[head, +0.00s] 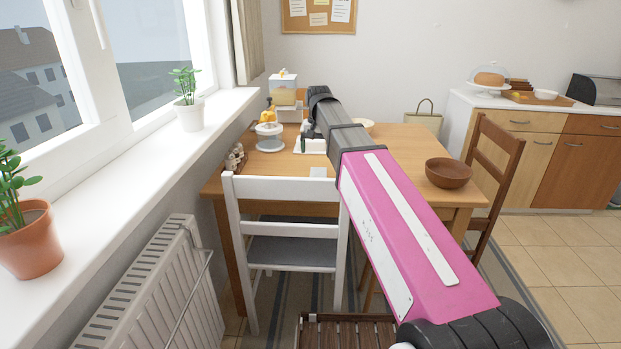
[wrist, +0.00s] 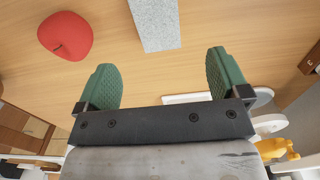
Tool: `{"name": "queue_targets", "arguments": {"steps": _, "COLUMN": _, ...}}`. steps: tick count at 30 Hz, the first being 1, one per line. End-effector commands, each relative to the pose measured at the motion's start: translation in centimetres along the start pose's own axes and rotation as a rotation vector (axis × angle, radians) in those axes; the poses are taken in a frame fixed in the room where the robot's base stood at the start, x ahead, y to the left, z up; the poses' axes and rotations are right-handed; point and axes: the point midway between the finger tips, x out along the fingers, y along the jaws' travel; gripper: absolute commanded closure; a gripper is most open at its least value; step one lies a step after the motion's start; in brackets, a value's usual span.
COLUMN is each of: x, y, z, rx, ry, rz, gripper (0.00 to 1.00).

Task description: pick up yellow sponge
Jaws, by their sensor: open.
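My gripper (wrist: 160,62) shows in the wrist view with its two green ribbed fingers wide apart and nothing between them. It is over the wooden table (wrist: 120,75). I cannot make out a sponge for certain in either view. A yellow thing (wrist: 275,149) lies at the lower right of the wrist view, beside the gripper's base. A yellow thing (head: 270,108) also shows at the back left of the table in the head view, too small to identify.
A red rounded object (wrist: 65,36) and a pale grey speckled block (wrist: 154,24) lie ahead of the fingers. A clear jar (head: 269,137), juice dispenser (head: 283,95) and brown bowl (head: 449,173) stand on the table. A white chair (head: 287,228) and brown chair (head: 496,150) flank it.

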Motion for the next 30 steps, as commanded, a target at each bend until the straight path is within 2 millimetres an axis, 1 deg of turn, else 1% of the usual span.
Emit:
{"name": "queue_targets", "arguments": {"steps": 5, "x": 1.1, "y": -0.1, "z": 0.1, "rx": -0.001, "ry": -0.004, "rz": 0.001, "gripper": 0.06}}
{"name": "queue_targets", "arguments": {"steps": 12, "x": 4.3, "y": -0.1, "z": 0.1, "rx": -0.001, "ry": -0.004, "rz": 0.001, "gripper": 0.06}}
{"name": "queue_targets", "arguments": {"steps": 15, "x": 5.3, "y": -0.1, "z": 0.1, "rx": -0.001, "ry": -0.003, "rz": 0.001, "gripper": 0.06}}
{"name": "queue_targets", "arguments": {"steps": 20, "x": 6.0, "y": 0.0, "z": -0.1, "rx": 0.000, "ry": -0.003, "rz": 0.001, "gripper": 0.06}}
{"name": "queue_targets", "arguments": {"steps": 23, "x": 6.9, "y": 0.2, "z": -0.2, "rx": 0.000, "ry": -0.003, "rz": 0.001, "gripper": 0.06}}
{"name": "queue_targets", "arguments": {"steps": 30, "x": 10.1, "y": 0.5, "z": -0.5, "rx": 0.000, "ry": -0.003, "rz": 0.001, "gripper": 0.06}}
